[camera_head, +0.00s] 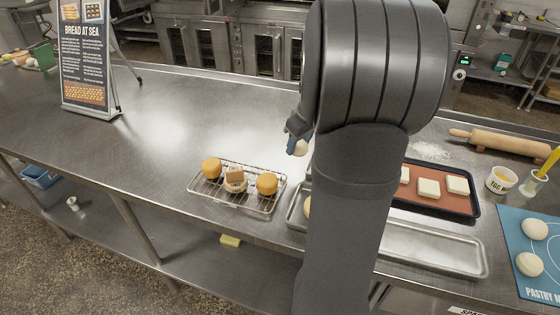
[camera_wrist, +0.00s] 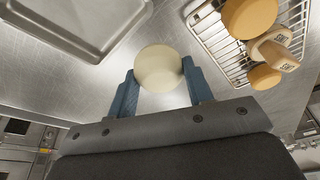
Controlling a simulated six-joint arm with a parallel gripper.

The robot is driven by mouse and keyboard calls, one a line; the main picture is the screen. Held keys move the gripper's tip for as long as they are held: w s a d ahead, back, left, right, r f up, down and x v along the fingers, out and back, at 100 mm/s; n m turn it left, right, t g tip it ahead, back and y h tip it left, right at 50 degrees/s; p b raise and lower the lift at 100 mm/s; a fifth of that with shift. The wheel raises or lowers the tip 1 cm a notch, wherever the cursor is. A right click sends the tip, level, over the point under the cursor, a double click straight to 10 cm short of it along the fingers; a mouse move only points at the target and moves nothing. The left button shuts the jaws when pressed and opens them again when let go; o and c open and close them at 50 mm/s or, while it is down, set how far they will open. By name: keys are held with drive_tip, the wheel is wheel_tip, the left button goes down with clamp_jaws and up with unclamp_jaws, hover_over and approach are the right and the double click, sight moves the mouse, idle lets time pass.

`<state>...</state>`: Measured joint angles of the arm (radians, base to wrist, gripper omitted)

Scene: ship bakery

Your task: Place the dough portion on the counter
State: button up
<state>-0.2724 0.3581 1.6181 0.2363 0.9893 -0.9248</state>
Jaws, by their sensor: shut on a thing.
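The dough portion (camera_wrist: 159,68) is a pale, smooth, round ball. My gripper (camera_wrist: 158,78) is shut on it, with one blue finger on each side. In the head view the gripper (camera_head: 297,130) is mostly hidden behind my arm, and the pale dough shows at its lower end, over the counter behind the wire rack. The counter (camera_head: 150,125) is bare brushed steel, also below the dough in the wrist view (camera_wrist: 120,85). I cannot tell how far above it the dough is.
A wire rack (camera_head: 246,206) holds two golden rounds and a pale piece with a brown block. Metal trays (camera_head: 430,250), one with another pale ball partly hidden, lie near my arm. A pastry mat (camera_head: 548,265) and rolling pin (camera_head: 505,142) are right.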

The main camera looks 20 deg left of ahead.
hover_over(280, 164)
drive_tip(key=f, duration=0.2)
drive_tip(key=d+f, duration=0.1)
drive_tip(key=shift+s, duration=0.35)
drive_tip(key=shift+s+d+x, duration=0.1)
drive_tip(key=shift+d+x, duration=0.05)
drive_tip(key=shift+x, duration=0.55)
drive_tip(key=shift+s+d+x, duration=0.1)
drive_tip(key=shift+x, duration=0.55)
drive_tip(key=shift+s+d+x, duration=0.1)
drive_tip(key=shift+d+x, duration=0.05)
drive_tip(key=shift+x, duration=0.55)
drive_tip(key=shift+f, duration=0.2)
drive_tip(key=shift+f, duration=0.15)
drive_tip(key=o, duration=0.7)
drive_tip(key=shift+o, duration=0.2)
drive_tip(key=v, duration=1.2)
drive_tip(key=shift+w+r, duration=0.1)
drive_tip(key=shift+r, duration=0.15)
drive_tip(key=shift+c, duration=0.5)
